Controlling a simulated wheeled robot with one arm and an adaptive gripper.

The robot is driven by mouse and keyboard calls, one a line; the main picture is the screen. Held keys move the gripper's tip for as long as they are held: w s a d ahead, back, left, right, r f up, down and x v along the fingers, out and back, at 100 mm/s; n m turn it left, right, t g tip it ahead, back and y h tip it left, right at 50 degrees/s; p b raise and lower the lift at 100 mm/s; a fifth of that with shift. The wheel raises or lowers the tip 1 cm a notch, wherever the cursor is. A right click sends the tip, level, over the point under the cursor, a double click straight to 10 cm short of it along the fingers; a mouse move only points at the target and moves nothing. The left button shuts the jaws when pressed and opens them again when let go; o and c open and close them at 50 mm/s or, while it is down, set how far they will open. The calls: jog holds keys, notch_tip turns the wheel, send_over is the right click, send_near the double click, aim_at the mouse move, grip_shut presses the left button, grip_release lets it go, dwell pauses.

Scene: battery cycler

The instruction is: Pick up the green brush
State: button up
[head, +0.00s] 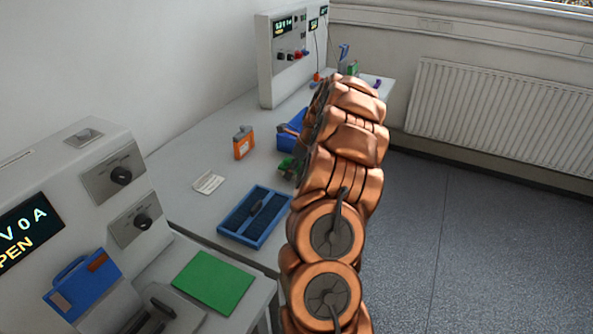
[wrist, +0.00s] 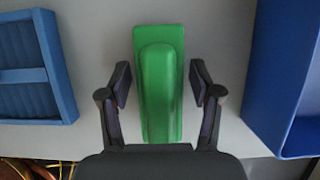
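The green brush (wrist: 159,85) lies on the grey table in the wrist view, its long raised back running away from me. My gripper (wrist: 160,85) is open, with one dark finger on each side of the brush and a gap visible on both sides. In the head view only a small part of the green brush (head: 287,167) shows beside my copper-coloured arm.
A blue tray (wrist: 62,75) lies left of the brush and a blue bin (wrist: 257,75) stands close on its right.

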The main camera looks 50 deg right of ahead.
jog(key=c, duration=1)
jog(key=shift+r, duration=0.15)
jog(key=shift+r+b, duration=0.7)
jog(key=shift+r, duration=0.75)
jog(key=shift+s+r, duration=0.2)
jog(key=shift+s, duration=0.05)
jog(key=s+b, duration=0.1)
jog(key=s, duration=0.4)
jog(key=s+r+b, duration=0.1)
jog(key=s, duration=0.4)
jog(key=s+b, duration=0.2)
jog(key=s, duration=0.3)
jog(key=shift+s+a+r, duration=0.2)
jog(key=shift+s+a, duration=0.1)
jog(key=shift+a, duration=0.05)
